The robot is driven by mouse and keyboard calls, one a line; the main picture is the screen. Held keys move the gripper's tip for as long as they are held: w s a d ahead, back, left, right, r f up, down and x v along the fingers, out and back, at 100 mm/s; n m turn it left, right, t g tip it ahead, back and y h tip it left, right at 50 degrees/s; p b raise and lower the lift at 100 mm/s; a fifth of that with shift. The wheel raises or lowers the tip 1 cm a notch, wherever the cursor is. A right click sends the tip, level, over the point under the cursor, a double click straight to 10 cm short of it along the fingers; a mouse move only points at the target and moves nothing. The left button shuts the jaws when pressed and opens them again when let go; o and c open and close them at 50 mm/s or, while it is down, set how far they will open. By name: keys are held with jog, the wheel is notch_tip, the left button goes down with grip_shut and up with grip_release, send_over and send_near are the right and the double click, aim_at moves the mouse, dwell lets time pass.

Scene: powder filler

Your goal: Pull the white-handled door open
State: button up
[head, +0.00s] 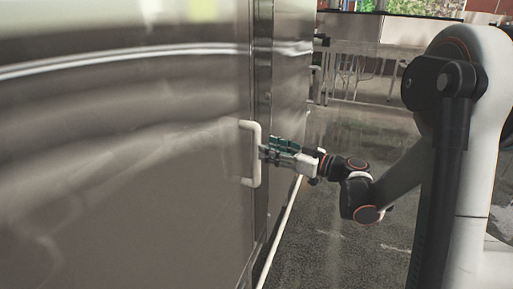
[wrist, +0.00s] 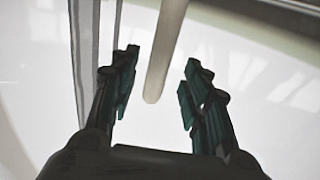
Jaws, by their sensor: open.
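The door (head: 130,160) is a large shiny metal panel that fills the left of the head view. Its white handle (head: 256,154) is a vertical bar near the door's right edge. My gripper (head: 264,152) is at the handle's middle, pointing left towards it. In the wrist view my gripper (wrist: 158,84) is open, with a green-padded finger on each side. The handle (wrist: 165,50) shows between and beyond the fingers, its rounded lower end visible. There is a gap on both sides, so neither finger appears to touch it. The door surface (wrist: 240,90) lies behind, pale and reflective.
A vertical frame edge (head: 263,90) runs just right of the handle. A white pipe (head: 279,232) runs along the floor by the cabinet's base. The dark floor (head: 335,240) is open to the right of the door. A metal table (head: 365,50) stands at the back.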

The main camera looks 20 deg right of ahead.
aim_at(257, 144)
jog(key=x, duration=0.5)
jog(key=shift+w+a+b, duration=0.2)
jog(key=shift+w+b, duration=0.05)
jog(key=shift+b, duration=0.15)
jog(key=shift+c, duration=0.3)
grip_shut()
